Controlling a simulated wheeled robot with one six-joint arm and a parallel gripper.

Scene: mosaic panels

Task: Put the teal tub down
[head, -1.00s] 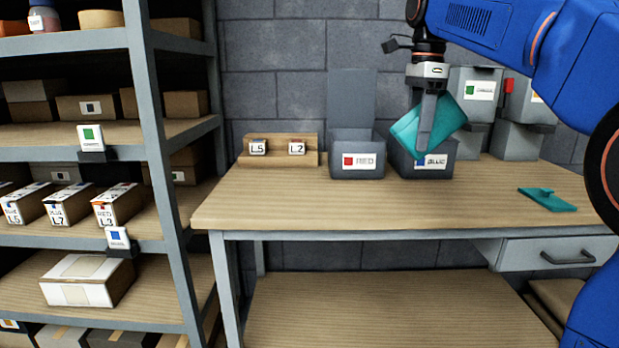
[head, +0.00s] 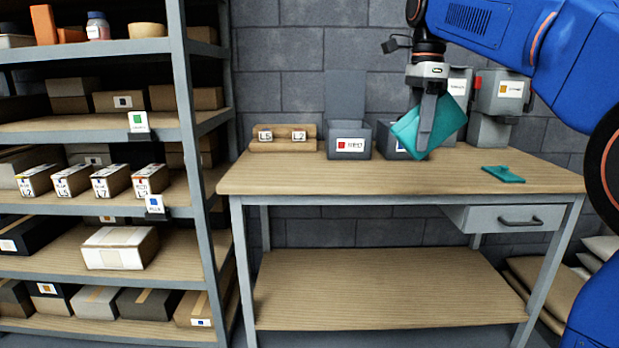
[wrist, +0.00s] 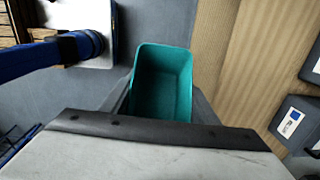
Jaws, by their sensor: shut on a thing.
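The teal tub (head: 449,120) is held tilted in my gripper (head: 428,135), in front of the grey bins on the workbench. In the wrist view, the tub (wrist: 162,85) shows its open top and looks empty inside. My gripper is shut on it. In the wrist view the tub appears over the grey floor, beside the front edge of the bench. A flat teal piece with a small knob, like a lid (head: 503,174), lies on the right part of the bench top.
The wooden workbench (head: 290,178) has free room at its front and left. A bin labelled RED (head: 349,146) stands at its back, with a second bin partly hidden behind the tub. A loaded shelf unit (head: 187,170) stands at left. A drawer (head: 510,219) hangs under the bench.

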